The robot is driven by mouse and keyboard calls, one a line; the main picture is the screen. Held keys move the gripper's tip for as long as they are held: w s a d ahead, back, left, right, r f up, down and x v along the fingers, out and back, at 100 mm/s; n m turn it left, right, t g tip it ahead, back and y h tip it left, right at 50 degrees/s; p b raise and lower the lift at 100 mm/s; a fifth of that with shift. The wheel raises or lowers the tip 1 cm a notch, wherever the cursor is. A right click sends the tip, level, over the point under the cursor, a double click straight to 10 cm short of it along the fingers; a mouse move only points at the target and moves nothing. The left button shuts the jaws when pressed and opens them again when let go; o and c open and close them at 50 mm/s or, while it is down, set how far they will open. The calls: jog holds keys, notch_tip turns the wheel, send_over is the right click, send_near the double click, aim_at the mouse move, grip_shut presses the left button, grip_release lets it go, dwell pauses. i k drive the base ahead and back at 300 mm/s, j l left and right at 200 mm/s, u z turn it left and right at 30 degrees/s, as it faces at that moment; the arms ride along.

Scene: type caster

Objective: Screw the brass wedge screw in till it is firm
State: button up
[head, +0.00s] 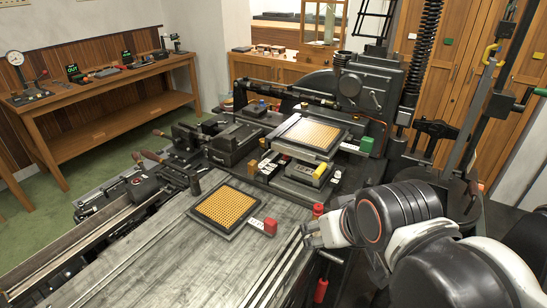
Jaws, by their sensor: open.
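I cannot make out the brass wedge screw for certain at this size. The dark casting machine (365,97) stands at the back centre, and it carries a framed matrix case with a gold grid (311,133). My gripper (309,233) is over the right edge of the grey bench top, in front of the machine. It is open, and I see nothing between its fingers. My arm comes in from the lower right and hides part of the floor and machine base behind it.
A second gold-grid case (223,206) with a red-ended handle lies on the grey bench top (190,265). A red knob (318,210) stands close to my gripper. A wooden side table (110,90) with gauges is at the left. The front of the bench top is clear.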

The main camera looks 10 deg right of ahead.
aim_at(262, 141)
jog(key=i+l+z, duration=0.45)
jog(key=i+l, duration=0.15)
jog(key=i, duration=0.15)
